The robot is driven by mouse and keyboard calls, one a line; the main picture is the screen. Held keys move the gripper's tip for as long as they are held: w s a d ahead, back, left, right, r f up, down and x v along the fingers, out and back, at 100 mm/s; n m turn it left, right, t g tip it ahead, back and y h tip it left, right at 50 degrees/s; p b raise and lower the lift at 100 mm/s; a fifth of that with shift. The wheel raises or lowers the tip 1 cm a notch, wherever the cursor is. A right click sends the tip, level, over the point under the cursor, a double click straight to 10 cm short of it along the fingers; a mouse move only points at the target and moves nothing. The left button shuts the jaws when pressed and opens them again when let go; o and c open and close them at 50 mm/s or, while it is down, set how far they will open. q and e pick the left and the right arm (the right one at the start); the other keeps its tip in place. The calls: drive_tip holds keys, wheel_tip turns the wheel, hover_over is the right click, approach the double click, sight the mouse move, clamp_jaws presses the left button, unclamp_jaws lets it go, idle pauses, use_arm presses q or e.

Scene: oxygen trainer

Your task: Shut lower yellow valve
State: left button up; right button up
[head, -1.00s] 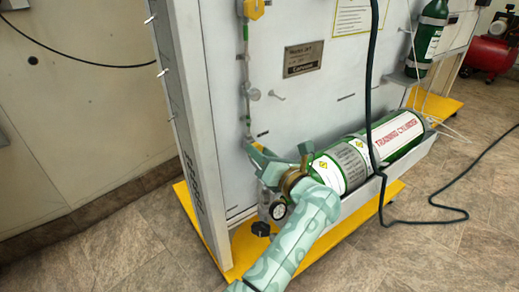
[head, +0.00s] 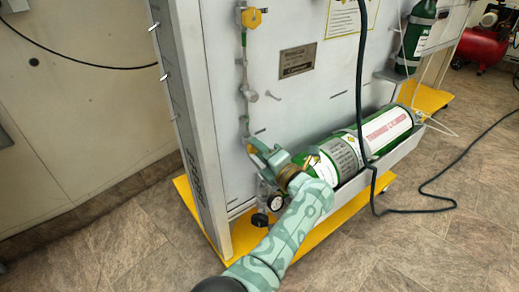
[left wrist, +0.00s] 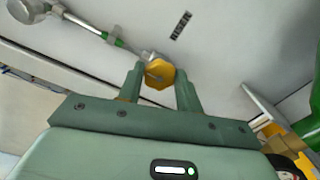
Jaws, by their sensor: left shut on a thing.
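The lower yellow valve (left wrist: 158,74) is a rounded yellow knob on a thin pipe fitting, between my two green fingers in the left wrist view. My left gripper (head: 258,150) is at the lower end of the pipe on the panel in the head view, shut on this knob. Its fingers mostly hide the knob there. In the left wrist view my left gripper (left wrist: 160,80) has one finger on each side of the knob. An upper yellow valve (head: 252,17) sits higher on the same pipe. My right gripper is not in view.
A green training cylinder (head: 345,150) lies in a grey tray beside my left forearm. A dark hose (head: 361,90) hangs before the panel. The yellow base (head: 320,230) stands on the tiled floor, which is open in front.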

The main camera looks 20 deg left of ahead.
use_arm(q)
drive_tip(key=shift+d+f, duration=0.1)
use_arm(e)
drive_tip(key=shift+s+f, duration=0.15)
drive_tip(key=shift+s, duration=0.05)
use_arm(q)
drive_tip(key=o, duration=1)
drive_tip(key=p+v, duration=0.1)
drive_tip(key=v, duration=1.5)
drive_tip(key=shift+d+p, duration=0.2)
drive_tip(key=shift+p, duration=0.1)
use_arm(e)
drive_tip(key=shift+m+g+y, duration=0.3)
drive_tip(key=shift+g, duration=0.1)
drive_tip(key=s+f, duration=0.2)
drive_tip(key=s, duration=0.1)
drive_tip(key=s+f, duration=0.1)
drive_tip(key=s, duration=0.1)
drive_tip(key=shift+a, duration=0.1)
